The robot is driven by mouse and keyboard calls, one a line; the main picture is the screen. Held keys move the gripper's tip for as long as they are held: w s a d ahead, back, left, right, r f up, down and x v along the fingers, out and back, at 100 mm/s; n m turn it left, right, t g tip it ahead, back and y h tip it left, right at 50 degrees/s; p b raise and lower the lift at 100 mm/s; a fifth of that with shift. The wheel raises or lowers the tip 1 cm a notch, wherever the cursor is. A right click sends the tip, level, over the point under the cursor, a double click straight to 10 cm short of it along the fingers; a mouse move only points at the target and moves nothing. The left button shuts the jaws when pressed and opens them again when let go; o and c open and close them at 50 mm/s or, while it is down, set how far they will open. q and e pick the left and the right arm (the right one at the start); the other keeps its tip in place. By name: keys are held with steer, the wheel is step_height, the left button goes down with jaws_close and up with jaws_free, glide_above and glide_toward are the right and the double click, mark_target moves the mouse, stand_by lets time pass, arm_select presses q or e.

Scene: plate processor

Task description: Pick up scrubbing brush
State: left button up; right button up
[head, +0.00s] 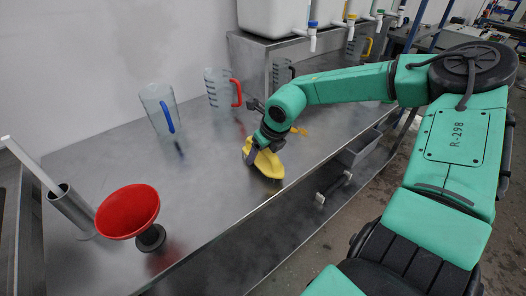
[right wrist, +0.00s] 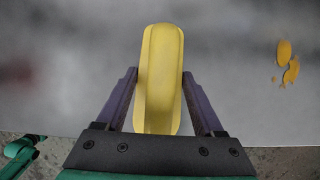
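The yellow scrubbing brush (head: 267,164) is at the front edge of the metal table, below my right gripper (head: 258,145). In the right wrist view the long yellow brush (right wrist: 160,80) lies between the two purple fingers of my right gripper (right wrist: 160,73). The fingertips press close against its two sides, with no clear gap. Its underside is hidden, and I cannot tell whether it still touches the table. My left gripper is not in view.
Yellow-orange spots (head: 301,131) lie beside the brush on the metal table (head: 215,185). Jugs with blue (head: 160,107) and red (head: 222,88) handles stand behind. A grey bin (head: 358,148) hangs at the front edge.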

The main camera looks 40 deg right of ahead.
step_height(320, 180, up, 20)
steer(key=b, duration=0.1)
stand_by(0.4)
